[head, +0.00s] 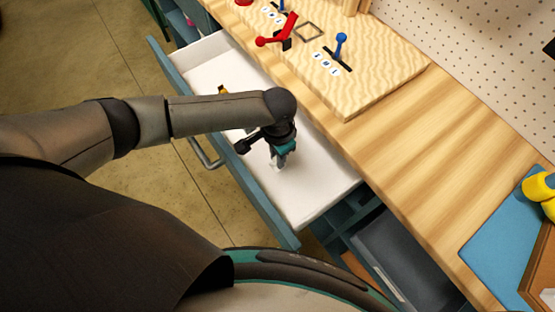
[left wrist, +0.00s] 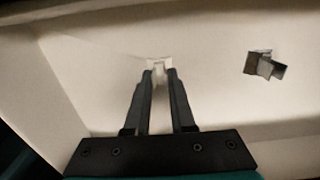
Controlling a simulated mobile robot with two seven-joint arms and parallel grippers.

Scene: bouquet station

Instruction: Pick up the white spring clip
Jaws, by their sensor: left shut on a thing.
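The white spring clip (left wrist: 159,62) is small and pale, between the fingertips of my left gripper (left wrist: 160,74) in the left wrist view. The left gripper is shut on it. In the head view my left gripper (head: 281,158) points down inside the open drawer (head: 317,176), and a bit of the clip shows at its tips. I cannot tell whether the clip touches the white drawer floor. My right gripper is not in view.
A small dark grey object (left wrist: 264,65) lies in the drawer to the right in the left wrist view. A yellow and dark item (head: 222,90) shows behind my arm. The wooden worktop (head: 405,150) overhangs on the right, with a board (head: 375,75) with red and blue levers.

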